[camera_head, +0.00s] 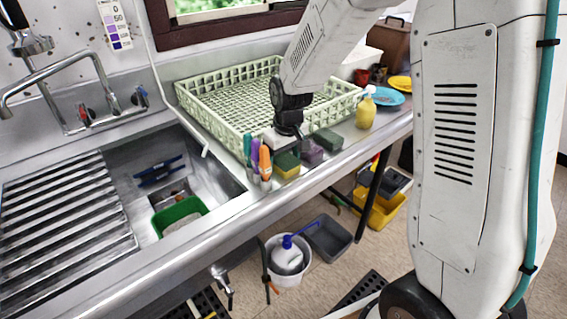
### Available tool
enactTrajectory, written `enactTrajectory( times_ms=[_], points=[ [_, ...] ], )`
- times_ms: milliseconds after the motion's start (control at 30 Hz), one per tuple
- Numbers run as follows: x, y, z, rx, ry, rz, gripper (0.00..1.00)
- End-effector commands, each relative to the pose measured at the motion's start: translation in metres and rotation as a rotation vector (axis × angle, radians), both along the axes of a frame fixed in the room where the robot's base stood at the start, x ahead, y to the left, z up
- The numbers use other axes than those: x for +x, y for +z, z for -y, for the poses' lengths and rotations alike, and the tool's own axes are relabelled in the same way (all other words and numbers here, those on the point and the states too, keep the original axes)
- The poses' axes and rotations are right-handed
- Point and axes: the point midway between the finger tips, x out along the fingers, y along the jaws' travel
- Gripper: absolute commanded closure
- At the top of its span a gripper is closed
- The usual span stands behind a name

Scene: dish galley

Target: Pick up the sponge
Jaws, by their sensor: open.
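Several small sponges stand in a row on the counter's front strip. A yellow sponge with a dark green top (286,166) is nearest the marker holder. A purple sponge (312,152) is to its right, and a dark green sponge (328,138) is farther right. My gripper (284,143) points down over the left end of this row, just above and behind the yellow-and-green sponge. It is open, with nothing seen in it. Its fingertips are small and partly hidden, so I cannot tell whether they touch a sponge.
A pale green dish rack (205,108) stands close behind the sponges. A holder with several coloured markers (257,162) is left of them. A yellow bottle (366,113) and plates (388,97) are to the right. The sink (150,175) lies left.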

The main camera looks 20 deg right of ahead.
Motion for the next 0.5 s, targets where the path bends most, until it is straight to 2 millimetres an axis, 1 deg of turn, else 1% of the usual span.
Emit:
enactTrajectory(
  times_ms=[367, 400, 467, 500],
  points=[
    [-0.0001, -0.0033, 0.0, 0.0, 0.0, 0.0, 0.2],
    [-0.0001, -0.0033, 0.0, 0.0, 0.0, 0.0, 0.26],
    [-0.0001, -0.0032, 0.0, 0.0, 0.0, 0.0, 0.42],
    [-0.0001, -0.0032, 0.0, 0.0, 0.0, 0.0, 0.53]
  ],
)
